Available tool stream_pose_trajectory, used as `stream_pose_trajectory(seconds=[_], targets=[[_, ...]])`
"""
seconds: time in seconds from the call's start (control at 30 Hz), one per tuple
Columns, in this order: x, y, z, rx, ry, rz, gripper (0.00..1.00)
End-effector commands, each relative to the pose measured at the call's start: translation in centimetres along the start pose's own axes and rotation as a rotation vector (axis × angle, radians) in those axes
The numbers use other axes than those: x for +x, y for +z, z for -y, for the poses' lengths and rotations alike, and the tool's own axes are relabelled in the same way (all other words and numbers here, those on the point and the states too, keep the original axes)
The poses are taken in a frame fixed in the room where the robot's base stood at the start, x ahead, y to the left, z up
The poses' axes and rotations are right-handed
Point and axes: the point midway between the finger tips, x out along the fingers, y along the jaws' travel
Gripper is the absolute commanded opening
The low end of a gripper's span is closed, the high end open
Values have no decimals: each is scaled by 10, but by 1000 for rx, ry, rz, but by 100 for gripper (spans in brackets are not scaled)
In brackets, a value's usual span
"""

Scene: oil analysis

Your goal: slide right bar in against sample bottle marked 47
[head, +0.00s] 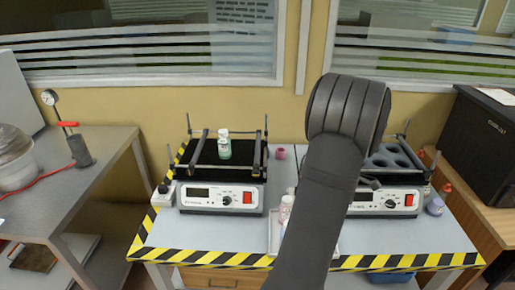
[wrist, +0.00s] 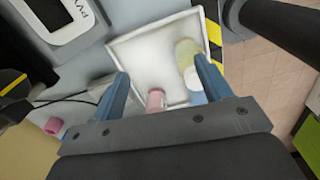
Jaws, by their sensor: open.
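The sample bottle (head: 224,148), with a white cap and greenish contents, stands upright on the black platform (head: 208,172) of the left shaker; its number is too small to read. The right bar (head: 257,152) runs front to back along the platform's right side, with a gap between it and the bottle. The left bar (head: 197,148) is on the other side, nearer the bottle. My gripper (wrist: 161,66) is open and empty above a white tray in the wrist view, away from the bar. In the head view my arm hides it.
The white tray (wrist: 140,52) holds a yellowish bottle (wrist: 186,52) and a pink-topped item (wrist: 156,98). A second shaker (head: 385,203) stands at right, partly behind my arm. A pink cup (head: 281,153) stands between the shakers. Striped tape edges the table.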

Motion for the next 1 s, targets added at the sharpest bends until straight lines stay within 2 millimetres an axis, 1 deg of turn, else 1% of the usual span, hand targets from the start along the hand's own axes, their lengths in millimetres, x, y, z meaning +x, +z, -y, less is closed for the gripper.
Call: stream_pose_trajectory(seconds=[0.4,0.47,0.5,0.57,0.67,0.77,0.9,1.0], targets=[[0,0,0,0,0,0,71],[0,0,0,1,0,0,61],[-1,-1,-2,7,1,-1,54],[-4,-4,-6,29,2,-3,42],[-14,-14,-23,115,5,-12,41],[-33,-32,-48,257,7,-28,41],[-65,-66,-84,490,2,-59,41],[-88,-93,-105,655,-10,-81,41]])
